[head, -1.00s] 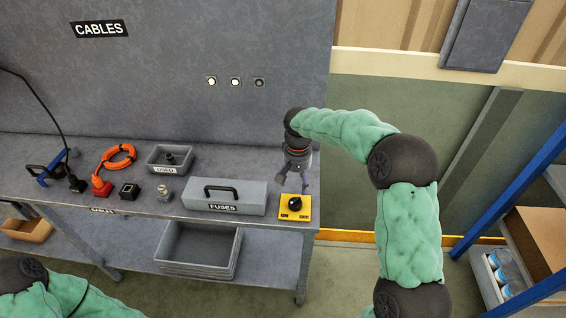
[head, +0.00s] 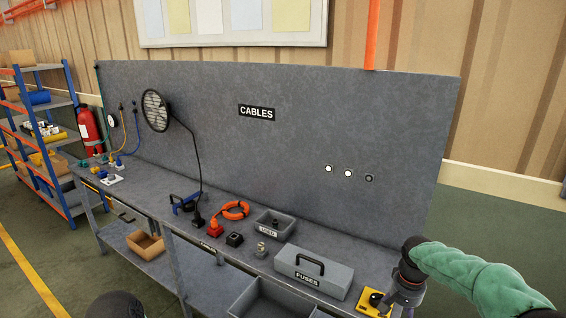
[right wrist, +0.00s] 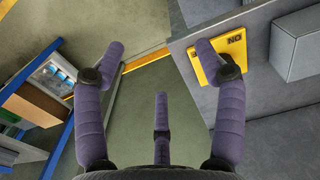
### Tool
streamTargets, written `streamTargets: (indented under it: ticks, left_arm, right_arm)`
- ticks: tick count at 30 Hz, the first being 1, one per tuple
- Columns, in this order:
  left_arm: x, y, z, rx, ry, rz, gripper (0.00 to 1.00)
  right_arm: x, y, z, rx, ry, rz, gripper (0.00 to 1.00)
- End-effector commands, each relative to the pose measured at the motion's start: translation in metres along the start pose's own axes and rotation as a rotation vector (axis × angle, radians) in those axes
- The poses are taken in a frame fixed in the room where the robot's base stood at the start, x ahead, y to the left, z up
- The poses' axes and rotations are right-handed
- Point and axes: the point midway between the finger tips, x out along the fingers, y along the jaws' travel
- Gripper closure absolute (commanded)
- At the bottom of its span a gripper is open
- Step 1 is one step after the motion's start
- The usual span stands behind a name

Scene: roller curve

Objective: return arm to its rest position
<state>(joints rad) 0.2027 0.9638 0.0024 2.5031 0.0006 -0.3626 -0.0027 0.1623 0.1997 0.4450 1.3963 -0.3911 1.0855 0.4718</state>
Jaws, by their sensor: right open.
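My right arm comes in from the lower right of the head view. Its gripper (head: 404,292) is at the right end of the workbench, beside the yellow switch box (head: 374,301), and partly covers it. In the right wrist view the fingers of my right gripper (right wrist: 160,70) are spread wide with nothing between them. One finger overlaps the yellow box (right wrist: 213,60) in the picture; I cannot tell whether they touch. My left gripper is out of view; only a dark rounded part of mine shows at the bottom of the head view.
The back panel (head: 300,150) rises behind. A shelf with blue posts (right wrist: 65,130) is at the left of the wrist view. Open floor (right wrist: 135,95) lies between.

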Motion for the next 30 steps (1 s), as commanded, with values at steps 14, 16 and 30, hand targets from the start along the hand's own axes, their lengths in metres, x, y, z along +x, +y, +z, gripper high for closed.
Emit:
streamTargets:
  ticks: [14, 16, 30]
  left_arm:
    - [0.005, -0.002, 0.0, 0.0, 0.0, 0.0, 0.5]
    - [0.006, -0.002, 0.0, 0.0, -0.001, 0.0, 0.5]
    - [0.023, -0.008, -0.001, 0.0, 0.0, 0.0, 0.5]
  right_arm:
    - [0.077, -0.037, 0.023, -0.091, -0.029, -0.081, 0.29]
    - [0.095, -0.046, 0.031, -0.11, -0.036, -0.102, 0.29]
    - [0.279, -0.11, 0.184, -0.23, -0.092, -0.312, 0.29]
